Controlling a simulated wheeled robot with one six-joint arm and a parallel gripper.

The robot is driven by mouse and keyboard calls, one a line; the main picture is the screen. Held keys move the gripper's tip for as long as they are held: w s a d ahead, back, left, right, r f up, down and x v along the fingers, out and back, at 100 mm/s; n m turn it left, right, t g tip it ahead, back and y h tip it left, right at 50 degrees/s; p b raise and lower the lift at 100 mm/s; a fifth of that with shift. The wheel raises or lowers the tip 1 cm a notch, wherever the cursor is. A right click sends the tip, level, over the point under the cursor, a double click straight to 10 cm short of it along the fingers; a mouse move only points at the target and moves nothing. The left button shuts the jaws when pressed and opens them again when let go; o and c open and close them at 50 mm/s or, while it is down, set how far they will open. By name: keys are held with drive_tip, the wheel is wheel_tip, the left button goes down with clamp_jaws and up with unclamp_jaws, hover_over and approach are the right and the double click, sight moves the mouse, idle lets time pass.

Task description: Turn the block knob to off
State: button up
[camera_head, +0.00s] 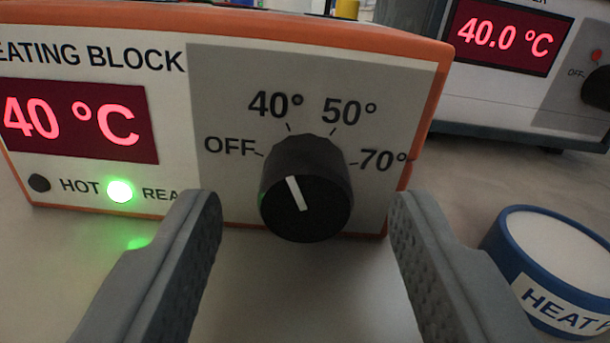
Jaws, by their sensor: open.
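The heating block (110,28) is a white-faced box with an orange rim. Its black round knob (318,222) sits on a grey panel, and its white pointer line leans up and left, toward the 40° mark. OFF, 40°, 50° and 70° are printed around the knob. The block's red display (78,121) reads 40 °C, and a green light (119,190) is lit beside partly hidden lettering. My gripper (308,215) is open, with one grey finger on each side of the knob and a visible gap on both sides. I cannot tell the depth between fingertips and panel.
A second device (470,105) with a display reading 40.0 °C and a dark knob stands behind at the right. A blue round container (505,262) with a pale top and a partly cut-off HEAT label sits right of my right finger. The bench between is bare.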

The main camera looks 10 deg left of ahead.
drive_tip(key=shift+w+a, duration=0.1)
drive_tip(key=shift+w, duration=0.15)
drive_tip(key=c, duration=1)
drive_tip(key=shift+o, duration=0.2)
drive_tip(key=n, duration=0.5)
drive_tip(key=shift+n, duration=2.5)
